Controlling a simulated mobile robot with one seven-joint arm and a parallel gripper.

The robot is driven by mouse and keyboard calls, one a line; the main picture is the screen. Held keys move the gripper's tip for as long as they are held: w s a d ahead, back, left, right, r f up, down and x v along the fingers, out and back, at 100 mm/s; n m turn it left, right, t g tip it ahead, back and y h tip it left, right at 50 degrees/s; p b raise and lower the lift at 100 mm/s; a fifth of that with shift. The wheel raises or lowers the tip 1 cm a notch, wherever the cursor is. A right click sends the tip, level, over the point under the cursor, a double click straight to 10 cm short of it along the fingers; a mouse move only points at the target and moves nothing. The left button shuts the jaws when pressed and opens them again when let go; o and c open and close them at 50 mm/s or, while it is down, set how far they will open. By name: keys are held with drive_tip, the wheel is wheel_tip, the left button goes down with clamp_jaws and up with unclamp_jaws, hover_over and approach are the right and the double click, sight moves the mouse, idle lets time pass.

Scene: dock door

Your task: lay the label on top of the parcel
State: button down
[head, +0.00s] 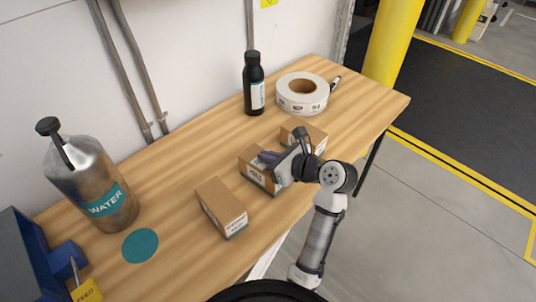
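Three small brown cardboard boxes stand on the wooden table: a near one (222,208), a middle one (258,176) and a far one (316,137), partly hidden by my arm. I cannot tell which is the parcel. My gripper (272,162) is over or at the top of the middle box, coming in from the right. A dark greyish-purple patch shows at its tip; I cannot tell whether it is the fingers or something held. No loose label can be made out. A white roll (302,104) with printed marks, perhaps labels, lies at the back right.
A metal water jug (92,185) stands at the left beside a flat teal disc (140,246). A black bottle (253,85) stands near the wall. A blue bin (28,262) is at the left edge. The table (185,165) is clear between jug and boxes.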

drive_tip(key=c, duration=1.7)
unclamp_jaws()
drive_tip(key=shift+r+b, duration=0.15)
drive_tip(key=shift+b, duration=0.15)
drive_tip(key=v, duration=1.2)
drive_tip(key=shift+w, duration=0.1)
